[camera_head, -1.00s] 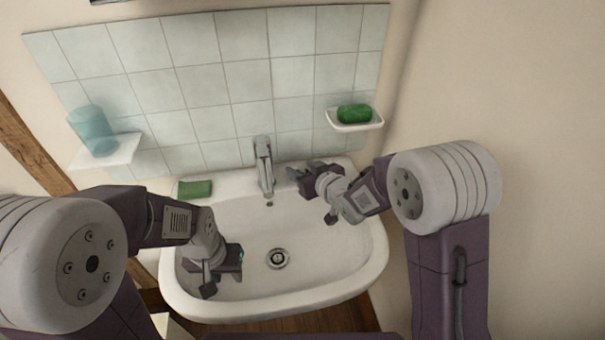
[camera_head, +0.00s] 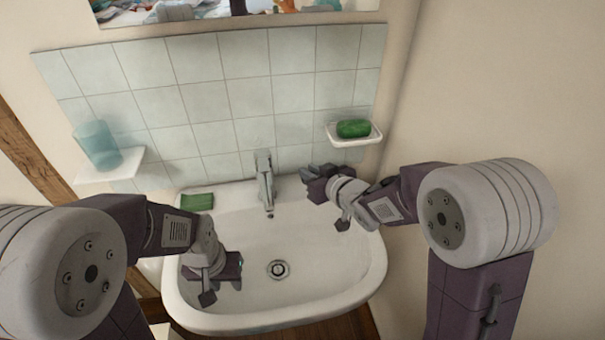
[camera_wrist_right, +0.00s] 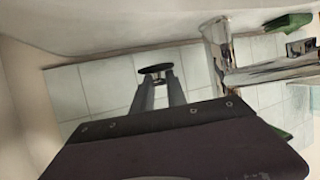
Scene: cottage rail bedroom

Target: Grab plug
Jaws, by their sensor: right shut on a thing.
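The plug (camera_wrist_right: 155,70) is a small dark disc in the right wrist view. My right gripper (camera_wrist_right: 157,80) is shut on it, with the plug at the fingertips. In the head view my right gripper (camera_head: 310,173) is at the back right of the sink, right of the tap and below the soap shelf. The plug cannot be made out clearly there. My left gripper (camera_head: 236,266) is low over the left side of the basin. Its fingers are too small and dark to tell whether they are open.
The white sink (camera_head: 330,290) has a drain (camera_head: 278,269) in its basin. A chrome tap (camera_head: 264,180) stands at the back middle. A green sponge (camera_head: 197,202) lies on the back left rim. Green soap (camera_head: 353,128) and a blue cup (camera_head: 97,145) sit on wall shelves.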

